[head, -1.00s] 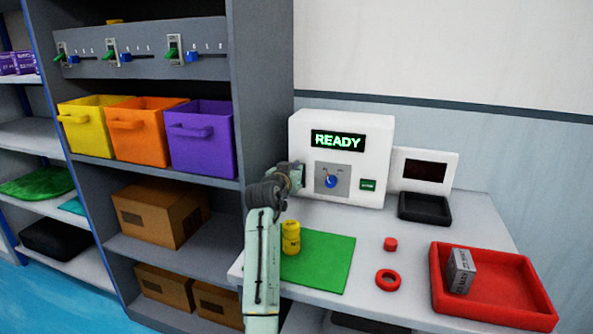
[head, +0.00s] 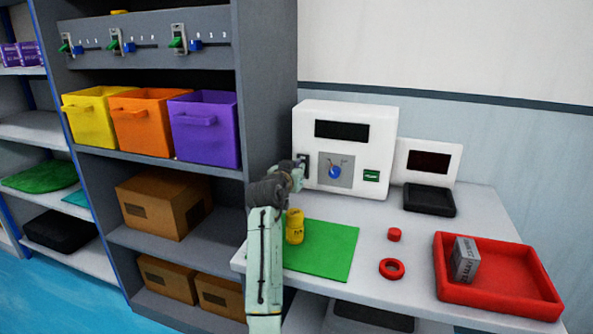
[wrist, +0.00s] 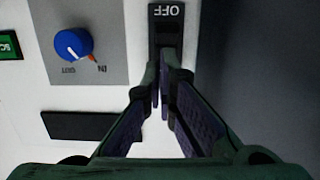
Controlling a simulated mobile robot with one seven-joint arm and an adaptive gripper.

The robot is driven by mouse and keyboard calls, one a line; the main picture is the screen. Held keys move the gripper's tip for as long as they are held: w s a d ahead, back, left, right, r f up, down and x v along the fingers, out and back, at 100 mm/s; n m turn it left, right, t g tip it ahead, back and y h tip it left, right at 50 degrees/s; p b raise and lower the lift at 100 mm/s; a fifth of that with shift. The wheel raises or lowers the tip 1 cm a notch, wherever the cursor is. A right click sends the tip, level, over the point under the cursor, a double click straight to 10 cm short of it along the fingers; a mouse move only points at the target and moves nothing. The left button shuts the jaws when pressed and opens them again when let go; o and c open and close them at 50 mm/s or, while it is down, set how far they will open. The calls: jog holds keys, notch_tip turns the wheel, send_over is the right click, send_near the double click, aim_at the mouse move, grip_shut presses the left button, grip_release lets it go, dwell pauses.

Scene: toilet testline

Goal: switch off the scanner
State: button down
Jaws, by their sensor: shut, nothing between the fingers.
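The scanner (head: 378,128) is a white box at the back of the table, and its display (head: 342,130) is dark. A blue knob (head: 335,172) on a grey plate and a green button (head: 371,176) are on its front. The wrist view shows a black rocker switch (wrist: 168,28) with OFF on its visible end, and the blue knob (wrist: 73,43) beside it. My gripper (wrist: 161,110) is shut and empty, its fingertips at the switch, covering its other part. I cannot tell whether they touch. In the head view my arm reaches the scanner's left edge.
A yellow container (head: 294,227) stands on the green mat (head: 330,262) near my arm. A small screen (head: 428,162) and black tray (head: 428,200) are right of the scanner. A red tray (head: 520,285) holds a grey box (head: 466,260). The shelf unit (head: 268,90) stands close left.

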jog(key=v, duration=1.2)
